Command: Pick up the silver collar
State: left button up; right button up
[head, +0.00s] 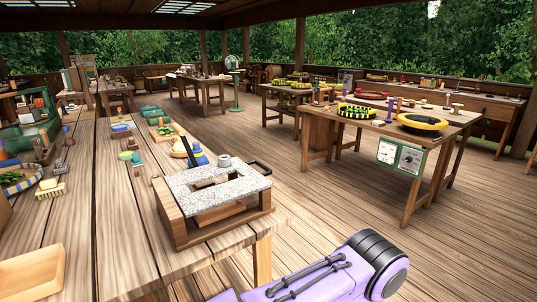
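A small silver-grey ring-shaped piece (224,160), which looks like the silver collar, sits at the back of a speckled stone top (228,191). The stone top has a cut-out in its middle and rests on a wooden box (222,222) at the near right corner of the long wooden table (140,265). The collar is small in this view and its fine shape is hard to make out. Neither of my grippers is in view. Only a purple link of my own arm shows at the bottom right, apart from the collar.
A blue piece with a dark cone (190,150) stands behind the stone top. Bare tabletop lies left of the box; open floor lies right.

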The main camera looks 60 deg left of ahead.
aim_at(223, 163)
jog(key=i, duration=0.9)
jog(key=u, duration=2.3)
